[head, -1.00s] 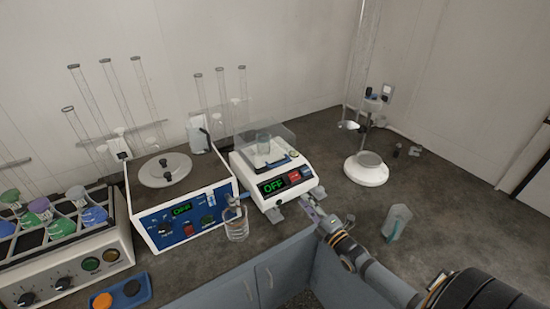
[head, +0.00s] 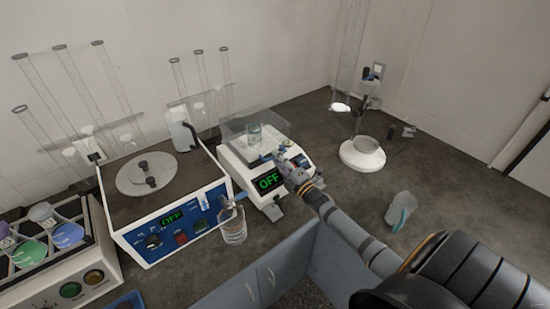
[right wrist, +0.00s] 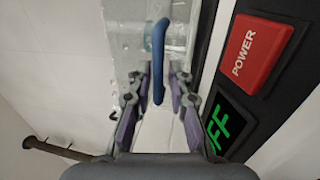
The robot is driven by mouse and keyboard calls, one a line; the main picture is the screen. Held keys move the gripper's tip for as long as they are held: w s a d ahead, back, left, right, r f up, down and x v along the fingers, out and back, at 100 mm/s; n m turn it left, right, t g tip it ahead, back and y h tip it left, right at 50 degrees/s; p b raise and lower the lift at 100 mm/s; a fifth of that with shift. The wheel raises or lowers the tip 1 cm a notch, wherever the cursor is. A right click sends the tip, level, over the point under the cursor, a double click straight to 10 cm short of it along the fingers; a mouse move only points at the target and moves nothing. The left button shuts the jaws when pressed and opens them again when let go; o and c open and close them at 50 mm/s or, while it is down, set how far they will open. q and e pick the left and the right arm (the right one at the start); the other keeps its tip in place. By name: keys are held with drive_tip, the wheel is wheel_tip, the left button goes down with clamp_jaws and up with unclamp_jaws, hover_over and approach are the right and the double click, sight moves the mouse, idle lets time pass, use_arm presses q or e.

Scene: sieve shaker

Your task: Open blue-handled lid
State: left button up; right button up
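The clear lid (head: 237,124) sits on the white device with the green OFF display (head: 268,181). In the right wrist view, the lid (right wrist: 122,40) is see-through and carries a blue handle (right wrist: 160,60), a rounded bar. My right gripper (head: 283,155) is at the front of the lid and hides most of the handle in the head view. In the right wrist view, my right gripper (right wrist: 158,82) is open, with its purple-grey fingers on either side of the handle's lower end and visible gaps. My left gripper is not in view.
A glass vessel (head: 254,134) shows through the lid. The red POWER button (right wrist: 252,47) is close to the right finger. A blue-fronted device (head: 180,219) and a glass beaker (head: 232,227) stand to the left. A clear jug (head: 399,212) stands to the right.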

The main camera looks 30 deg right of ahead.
drive_tip(key=shift+w+r, duration=0.15)
drive_tip(key=shift+w, duration=0.3)
drive_tip(key=shift+w+r, duration=0.1)
drive_tip(key=shift+w, duration=0.15)
clamp_jaws()
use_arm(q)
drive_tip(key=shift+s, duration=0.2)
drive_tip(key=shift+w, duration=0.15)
